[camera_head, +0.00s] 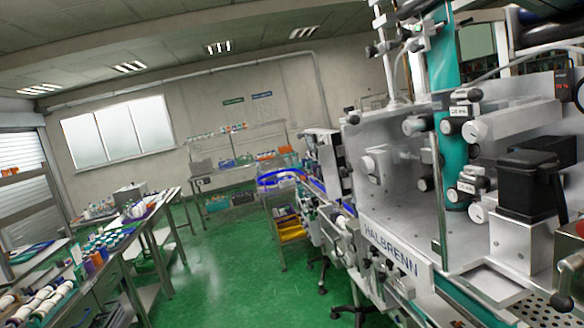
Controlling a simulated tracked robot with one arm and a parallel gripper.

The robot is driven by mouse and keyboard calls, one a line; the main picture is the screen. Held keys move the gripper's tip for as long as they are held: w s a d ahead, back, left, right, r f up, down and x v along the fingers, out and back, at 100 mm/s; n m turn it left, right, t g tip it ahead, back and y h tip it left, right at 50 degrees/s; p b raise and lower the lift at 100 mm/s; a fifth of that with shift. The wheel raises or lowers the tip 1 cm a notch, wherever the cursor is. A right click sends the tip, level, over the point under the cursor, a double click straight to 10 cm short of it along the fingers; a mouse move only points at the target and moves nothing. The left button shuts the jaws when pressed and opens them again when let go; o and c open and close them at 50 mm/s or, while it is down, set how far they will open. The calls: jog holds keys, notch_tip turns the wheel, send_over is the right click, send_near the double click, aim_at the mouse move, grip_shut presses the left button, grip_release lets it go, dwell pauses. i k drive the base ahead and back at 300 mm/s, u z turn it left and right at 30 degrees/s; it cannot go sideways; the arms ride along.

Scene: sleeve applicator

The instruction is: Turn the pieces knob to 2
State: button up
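The sleeve applicator machine (410,235), with a HALBRENN plate (391,250) on its front, fills the right side, tilted in the picture. Small white labels sit beside round dark and pale knob-like parts, an upper group (455,125) and a lower group (462,190), near a teal column (443,60). The label text is too small to read surely, so I cannot tell which part is the pieces knob or what it is set to. My gripper is not in view, and nothing is seen touching the machine.
A green floor aisle (225,265) runs clear between the machine and the left benches (140,235), which hold bottles and rolls. A cart with yellow bins (291,232) and a shelf rack (238,165) stand at the back. A black box (527,185) sits at the right.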

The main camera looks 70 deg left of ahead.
aim_at(314, 167)
jog(key=u, duration=1.65)
